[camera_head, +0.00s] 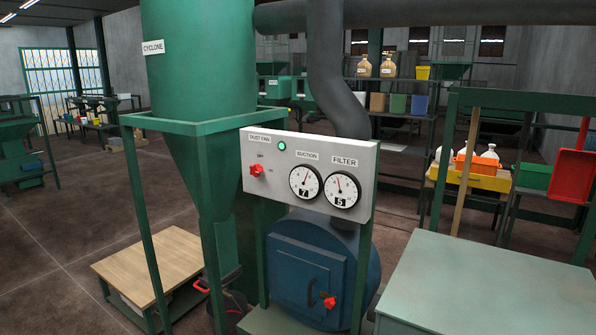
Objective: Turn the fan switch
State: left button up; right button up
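The fan switch (256,170) is a red rotary knob on the left part of a light grey control panel (275,197). Small position marks sit above it and to its right, too small to read surely. A label reading "DUST FAN" (259,138) is above the switch. A green lamp (282,146) beside that label looks lit. Two round dials, suction (305,182) and filter (342,190), are on the right of the panel, with "7" and "5" shown on them. Neither of my grippers shows in the head view, and nothing touches the switch.
A green cyclone (200,75) in a green frame stands left of the panel. A blue round housing (300,262) with a red knob (330,302) is below it. A low wooden-topped table (150,262) is at left, and a grey-green table (490,285) at right. The space before the panel looks clear.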

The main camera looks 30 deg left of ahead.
aim_at(256, 170)
jog(key=u, duration=1.3)
